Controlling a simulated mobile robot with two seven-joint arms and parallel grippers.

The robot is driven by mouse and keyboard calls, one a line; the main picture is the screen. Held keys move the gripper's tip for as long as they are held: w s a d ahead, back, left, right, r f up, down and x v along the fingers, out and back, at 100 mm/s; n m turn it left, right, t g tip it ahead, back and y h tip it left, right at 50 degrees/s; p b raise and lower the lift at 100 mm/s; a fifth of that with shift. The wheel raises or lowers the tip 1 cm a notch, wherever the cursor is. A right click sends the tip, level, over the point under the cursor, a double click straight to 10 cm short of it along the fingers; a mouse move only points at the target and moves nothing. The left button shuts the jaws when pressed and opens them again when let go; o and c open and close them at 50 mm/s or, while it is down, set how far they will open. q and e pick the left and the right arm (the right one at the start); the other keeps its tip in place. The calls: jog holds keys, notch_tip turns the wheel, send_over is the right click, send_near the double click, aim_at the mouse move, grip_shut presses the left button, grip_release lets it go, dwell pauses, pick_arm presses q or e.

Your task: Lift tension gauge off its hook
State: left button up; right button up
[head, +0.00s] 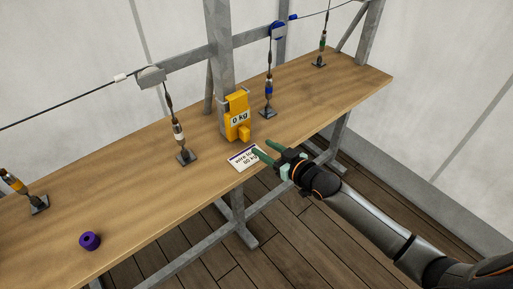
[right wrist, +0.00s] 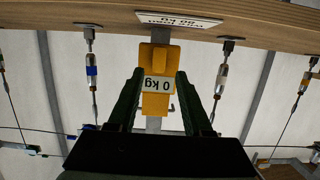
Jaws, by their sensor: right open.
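The yellow tension gauge (head: 238,108), with a "0 kg" label, hangs at the grey upright post above the bench. In the right wrist view the gauge (right wrist: 156,102) shows upside down between the two green fingers, farther off than their tips. My right gripper (head: 262,148) is open and empty, low in front of the gauge and close to the bench's front edge. It also shows in the right wrist view (right wrist: 156,75). The hook behind the gauge is not clearly visible. My left gripper is not in view.
A white card (head: 243,158) lies on the wooden bench (head: 130,165) below the gauge. Turnbuckles with white (head: 179,135), blue (head: 269,90) and green (head: 322,45) bands stand along the bench under wires. A purple spool (head: 90,241) sits at the front left.

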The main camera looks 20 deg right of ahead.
aim_at(248, 136)
jog(key=shift+w+a+b, duration=0.25)
jog(key=shift+w+b, duration=0.35)
jog(key=shift+w, duration=0.25)
jog(key=b+x, duration=0.4)
jog(key=shift+w+a+f, duration=0.1)
jog(key=shift+f, duration=0.05)
jog(key=b+x, duration=0.2)
jog(key=shift+w+b, duration=0.2)
jog(key=shift+b, duration=0.15)
jog(key=shift+w+p, duration=0.1)
jog(key=shift+p, duration=0.2)
jog(key=shift+c, duration=0.5)
jog(key=shift+r, duration=0.25)
jog(key=c, duration=0.6)
grip_shut()
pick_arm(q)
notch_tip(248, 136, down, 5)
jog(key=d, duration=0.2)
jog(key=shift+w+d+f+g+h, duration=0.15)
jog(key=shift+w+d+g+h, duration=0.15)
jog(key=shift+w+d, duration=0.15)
